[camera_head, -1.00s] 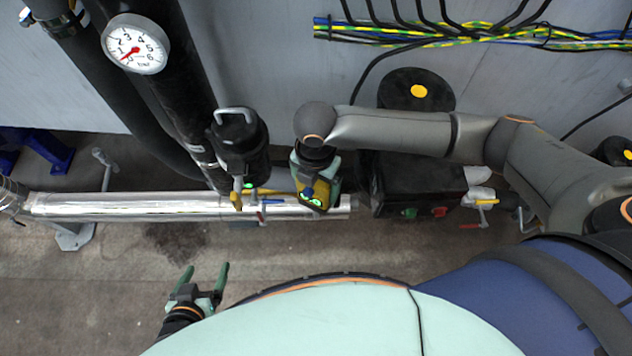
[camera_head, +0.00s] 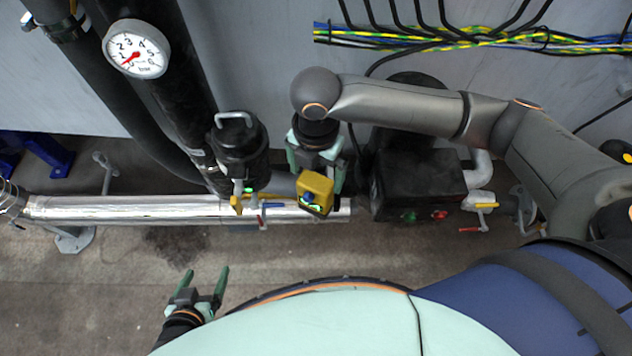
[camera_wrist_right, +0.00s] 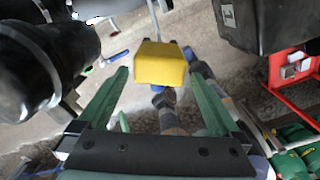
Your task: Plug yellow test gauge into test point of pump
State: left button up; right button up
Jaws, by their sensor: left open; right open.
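The yellow test gauge (camera_head: 315,190) is a small yellow box with a lit green display on its lower face. It sits above the silver pipe, beside the black pump (camera_head: 420,180). In the right wrist view the yellow gauge (camera_wrist_right: 160,64) lies ahead of and between the fingertips, apart from both. My right gripper (camera_head: 317,180) is open behind the gauge; its green fingers also show in the right wrist view (camera_wrist_right: 160,85). My left gripper (camera_head: 208,275) is open and empty above the floor at the lower left. I cannot tell which fitting the gauge is on.
A silver-clad pipe (camera_head: 130,208) runs along the wall. A black cylinder with a metal handle (camera_head: 238,150) stands left of the gauge. A round dial gauge (camera_head: 135,48) is on the black pipe at upper left. Cables (camera_head: 480,38) run along the wall.

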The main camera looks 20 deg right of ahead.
jog(key=shift+r, duration=2.3)
